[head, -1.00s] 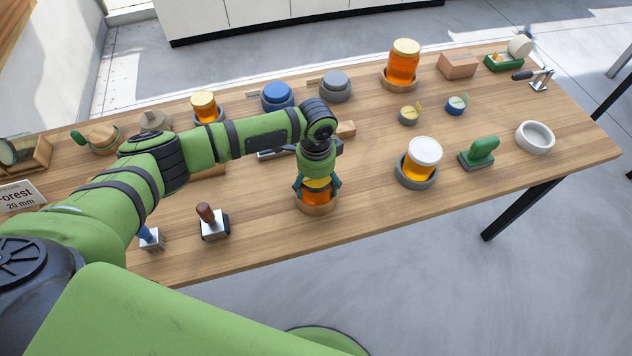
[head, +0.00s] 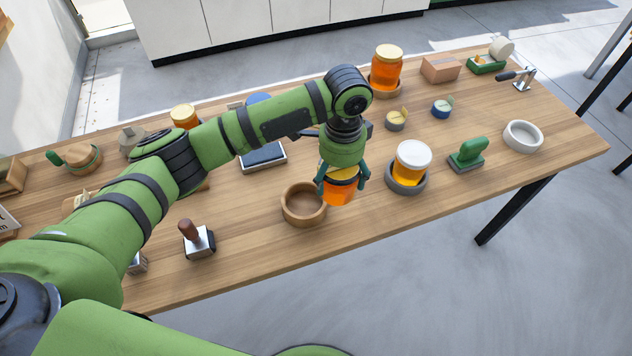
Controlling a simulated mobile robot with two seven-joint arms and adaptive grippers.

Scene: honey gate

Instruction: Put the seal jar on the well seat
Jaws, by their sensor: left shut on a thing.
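My left gripper (head: 343,180) is shut on an amber honey jar (head: 340,192) with a yellow lid, held above the table. The gripper hides much of its upper part. An empty round wooden seat (head: 303,208) is just left of it. A white-lidded honey jar (head: 410,160) stands in a dark grey round seat (head: 407,188) close to its right. A white ring-shaped seat (head: 523,136) is empty at the right end. I cannot tell by label which of these is the well seat. My right gripper is not in view.
A green-handled stamp (head: 468,155) stands between the white-lidded jar and the white ring. A tall honey jar (head: 387,68) stands at the back. A brown-handled stamp (head: 197,240) is at the front left. Bare tabletop lies along the front right edge.

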